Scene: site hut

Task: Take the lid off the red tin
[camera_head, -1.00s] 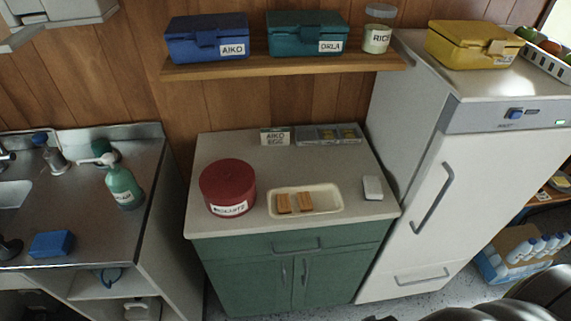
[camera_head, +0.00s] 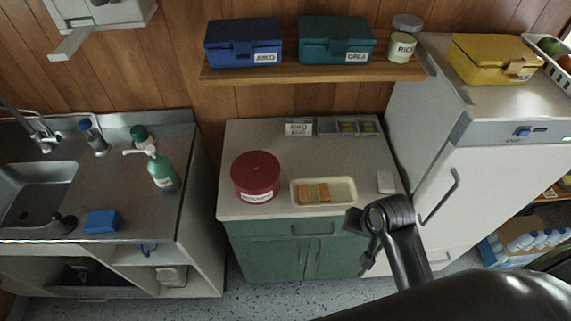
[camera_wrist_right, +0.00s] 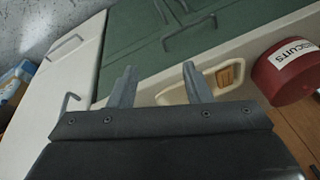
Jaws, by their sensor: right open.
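The red tin (camera_head: 256,178) stands upright on the light top of the green cabinet, with its red lid (camera_head: 256,165) on and a white label on its front. In the right wrist view the red tin (camera_wrist_right: 289,72) is at the right edge, partly cut off, its label reading "BISCUITS". My right gripper (camera_wrist_right: 156,72) is open and empty, to the side of the tin and apart from it. In the head view my right gripper (camera_head: 365,240) is in front of the cabinet's right part, below the counter edge. My left gripper is not in view.
A cream tray (camera_head: 345,190) with two biscuits lies right of the tin. A white block (camera_head: 385,182), an egg sign (camera_head: 299,128) and a grey sectioned box (camera_head: 352,127) share the counter. A shelf (camera_head: 310,75) hangs above; the fridge (camera_head: 470,190) stands at the right.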

